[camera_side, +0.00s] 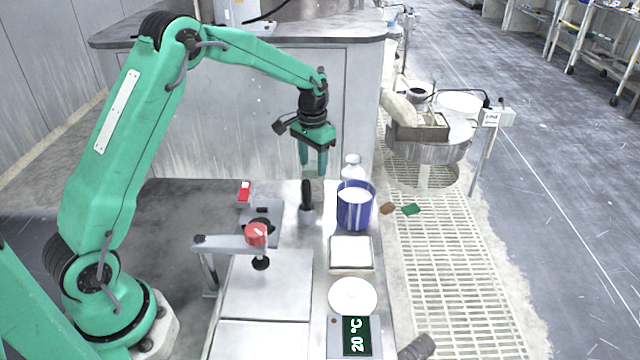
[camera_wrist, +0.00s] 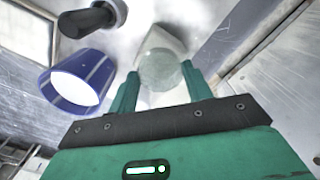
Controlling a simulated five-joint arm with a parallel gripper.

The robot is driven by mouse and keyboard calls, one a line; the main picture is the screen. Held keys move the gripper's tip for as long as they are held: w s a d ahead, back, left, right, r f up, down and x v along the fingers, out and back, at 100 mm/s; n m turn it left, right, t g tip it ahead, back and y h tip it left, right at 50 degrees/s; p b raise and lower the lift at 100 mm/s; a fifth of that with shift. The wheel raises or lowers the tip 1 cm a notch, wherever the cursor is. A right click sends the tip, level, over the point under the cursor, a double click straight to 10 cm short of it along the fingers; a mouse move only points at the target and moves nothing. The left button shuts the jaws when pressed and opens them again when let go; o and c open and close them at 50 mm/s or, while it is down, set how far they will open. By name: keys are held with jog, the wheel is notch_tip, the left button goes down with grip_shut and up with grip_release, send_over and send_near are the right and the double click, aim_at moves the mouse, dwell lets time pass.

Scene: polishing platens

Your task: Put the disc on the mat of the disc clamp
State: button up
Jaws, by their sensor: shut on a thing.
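My gripper (camera_side: 313,170) hangs fingers-down above the back of the bench, left of the blue cup. In the wrist view a pale, translucent round disc (camera_wrist: 160,69) lies between my fingertips, and my gripper is shut on it. I cannot make out the disc in the side view. In the side view a clamp arm with a red knob (camera_side: 256,234) and a black foot (camera_side: 261,263) stands nearer the camera, left of and below my gripper. I cannot tell which surface there is the mat.
A blue cup (camera_side: 356,210) stands right of a dark upright handle (camera_side: 307,193). A white square pad (camera_side: 351,250), a round white dish (camera_side: 352,296) and a "20 °C" display (camera_side: 356,336) line the right edge. A red-tipped part (camera_side: 244,191) stands behind the clamp.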

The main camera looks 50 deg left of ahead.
aim_at(313, 167)
jog(key=shift+f, duration=0.6)
jog(key=o, duration=1.2)
jog(key=shift+f, duration=0.2)
notch_tip(313, 167, up, 7)
jog(key=shift+r, duration=0.15)
jog(key=shift+s+r, duration=0.1)
jog(key=shift+r, duration=0.2)
